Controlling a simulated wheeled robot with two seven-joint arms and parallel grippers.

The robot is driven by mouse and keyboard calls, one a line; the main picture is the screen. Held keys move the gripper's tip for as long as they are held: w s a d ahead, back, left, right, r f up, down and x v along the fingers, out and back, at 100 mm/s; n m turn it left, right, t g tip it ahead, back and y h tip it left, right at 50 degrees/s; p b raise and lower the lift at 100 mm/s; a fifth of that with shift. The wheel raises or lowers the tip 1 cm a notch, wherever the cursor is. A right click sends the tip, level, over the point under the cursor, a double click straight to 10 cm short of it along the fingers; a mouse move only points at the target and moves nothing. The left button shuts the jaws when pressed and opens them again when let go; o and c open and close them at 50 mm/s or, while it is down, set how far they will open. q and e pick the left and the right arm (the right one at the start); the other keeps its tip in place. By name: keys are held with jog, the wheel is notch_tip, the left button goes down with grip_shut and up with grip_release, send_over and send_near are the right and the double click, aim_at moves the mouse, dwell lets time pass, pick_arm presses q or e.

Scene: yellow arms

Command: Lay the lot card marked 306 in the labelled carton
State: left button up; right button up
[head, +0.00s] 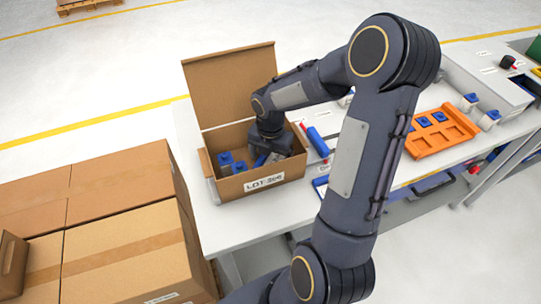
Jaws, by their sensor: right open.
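The open cardboard carton (218,189) stands on the left end of the white table, its lid raised at the back. Its front label reads LOT 306. My right gripper (265,157) is inside the carton, pointing down at its right part, and is open. A pale flat piece (277,157) shows beside the fingers; it may be the lot card, but its marking cannot be read and the gripper partly hides it. Blue-topped parts (226,159) lie in the carton's left part. My left gripper is not in view.
An orange tray (436,139) with blue parts is on the table at the right. A blue cylinder with a red end (317,141) lies right of the carton. Large cardboard boxes (125,235) stand at the lower left. My right arm crosses over the table's middle.

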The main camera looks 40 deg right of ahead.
notch_tip(320, 180, up, 12)
jog(key=s+a+r+m+t+y, duration=0.1)
jog(key=s+a+m, duration=0.5)
jog(key=m, duration=0.6)
jog(key=s+a+r+m+t+y, duration=0.2)
jog(key=s+a+m+t, duration=0.2)
jog(key=s+a+m, duration=0.3)
jog(key=s+m, duration=0.3)
jog(key=m, duration=0.3)
jog(key=shift+t+y, duration=0.3)
jog(key=shift+y, duration=0.1)
jog(key=shift+s+a, duration=0.1)
jog(key=shift+c, duration=0.4)
